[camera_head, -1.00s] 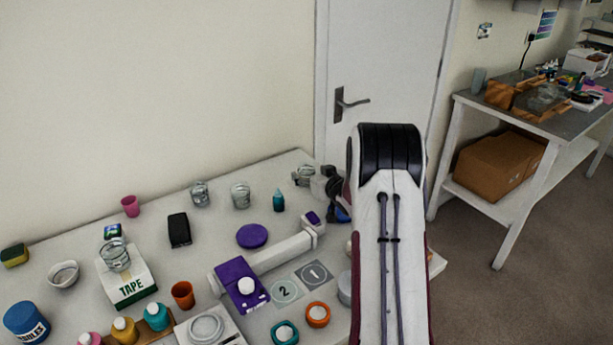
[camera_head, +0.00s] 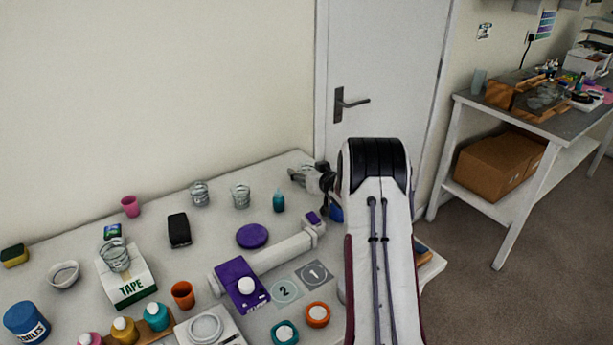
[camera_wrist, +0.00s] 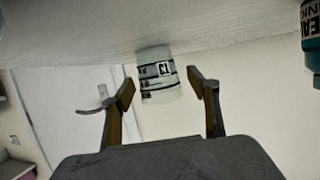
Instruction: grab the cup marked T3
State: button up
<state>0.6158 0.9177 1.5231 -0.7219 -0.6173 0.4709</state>
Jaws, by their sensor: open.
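The clear cup marked T3 (camera_wrist: 158,70) shows in the wrist view, which appears upside down, with dark marks and a T3 label on its side. My gripper (camera_wrist: 161,87) is open, with one finger on each side of the cup in the picture; contact with the cup cannot be seen.
A teal bottle (camera_head: 279,201) stands left of my gripper and also shows at the wrist view's right edge (camera_wrist: 312,45). Other clear cups stand further left (camera_head: 240,197) (camera_head: 200,194), and one is on the tape box (camera_head: 128,286). A purple disc (camera_head: 252,236) lies nearer.

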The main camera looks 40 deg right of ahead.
jog(key=c, duration=1.2)
jog(key=shift+c, duration=0.2)
jog(key=shift+r, duration=0.1)
notch_tip(320, 180, up, 10)
dwell(0.5)
